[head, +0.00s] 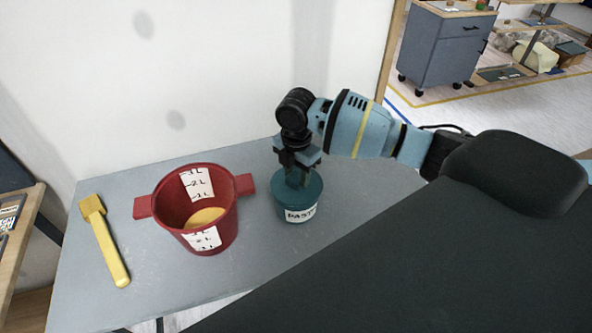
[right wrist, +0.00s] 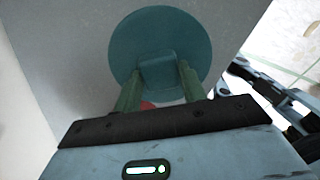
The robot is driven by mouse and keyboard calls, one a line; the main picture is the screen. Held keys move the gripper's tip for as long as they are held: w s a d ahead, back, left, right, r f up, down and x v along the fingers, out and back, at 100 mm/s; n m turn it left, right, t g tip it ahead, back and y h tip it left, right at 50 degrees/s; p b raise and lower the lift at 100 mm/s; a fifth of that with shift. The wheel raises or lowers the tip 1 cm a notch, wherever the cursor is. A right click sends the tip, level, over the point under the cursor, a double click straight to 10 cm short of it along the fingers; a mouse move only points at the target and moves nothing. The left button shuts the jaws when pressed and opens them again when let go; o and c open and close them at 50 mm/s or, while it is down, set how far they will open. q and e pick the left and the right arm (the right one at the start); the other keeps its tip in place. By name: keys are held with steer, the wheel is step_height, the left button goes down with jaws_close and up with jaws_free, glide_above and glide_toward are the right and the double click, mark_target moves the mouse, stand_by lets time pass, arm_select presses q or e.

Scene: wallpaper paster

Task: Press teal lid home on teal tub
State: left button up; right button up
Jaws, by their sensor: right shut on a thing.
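The teal tub (head: 297,211), with a white label reading "PAST…", stands upright on the grey table. The teal lid (head: 283,196) is on its top and looks level; I cannot tell whether it is fully seated. In the right wrist view the round lid (right wrist: 150,40) fills the upper middle and hides the tub. My right gripper (head: 297,178) is above the lid, shut on its raised handle (right wrist: 158,70), with one finger on each side.
A red bucket (head: 172,213) with white litre scales and yellowish contents stands left of the tub. A yellow brush-like tool (head: 108,245) lies at the table's left. The grey table (head: 245,270) is clear in front of the tub. A white wall (head: 220,80) rises behind.

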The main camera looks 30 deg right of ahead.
mark_target(296, 176)
steer(key=shift+f, duration=0.6)
steer(key=o, duration=1)
steer(key=shift+o, duration=0.2)
step_height(296, 176, up, 8)
stand_by(0.3)
